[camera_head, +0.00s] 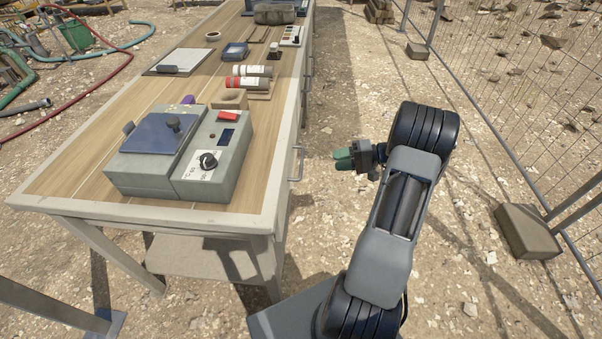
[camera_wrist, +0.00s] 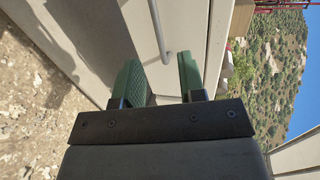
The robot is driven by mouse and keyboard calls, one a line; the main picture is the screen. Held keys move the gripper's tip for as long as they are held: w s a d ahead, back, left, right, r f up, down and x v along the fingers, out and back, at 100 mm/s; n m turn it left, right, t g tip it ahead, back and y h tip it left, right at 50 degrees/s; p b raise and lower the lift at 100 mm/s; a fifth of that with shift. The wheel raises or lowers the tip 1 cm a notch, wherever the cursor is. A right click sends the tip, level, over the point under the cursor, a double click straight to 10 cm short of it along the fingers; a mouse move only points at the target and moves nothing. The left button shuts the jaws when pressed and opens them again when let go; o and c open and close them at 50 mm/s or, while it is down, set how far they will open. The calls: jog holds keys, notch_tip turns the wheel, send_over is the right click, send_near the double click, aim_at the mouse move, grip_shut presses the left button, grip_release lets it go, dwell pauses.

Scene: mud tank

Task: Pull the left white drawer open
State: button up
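The white drawers are in the right side of the workbench, seen edge-on in the head view. The nearest drawer's metal bar handle (camera_head: 298,163) sticks out from that side. My gripper (camera_head: 344,159), with green fingertips, is to the right of this handle, apart from it and pointing at the bench. In the wrist view my gripper (camera_wrist: 160,82) is open, with nothing between its fingers. A white drawer front (camera_wrist: 192,25) and its metal handle (camera_wrist: 159,30) show beyond the fingertips, the handle in line with the gap. The drawer looks shut.
The workbench (camera_head: 75,186) carries a grey device (camera_head: 145,178) with a blue lid, red-capped tubes (camera_head: 247,82) and a clipboard (camera_head: 180,62). A wire fence (camera_head: 510,100) with concrete feet (camera_head: 527,231) stands at the right.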

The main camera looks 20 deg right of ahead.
aim_at(301, 164)
jog(key=shift+t, duration=0.4)
jog(key=x, duration=0.4)
jog(key=f+x, duration=0.1)
jog(key=x, duration=0.3)
jog(key=b+x, duration=0.1)
jog(key=x, duration=0.4)
jog(key=shift+w+d+f, duration=0.15)
jog(key=shift+d, duration=0.1)
grip_shut()
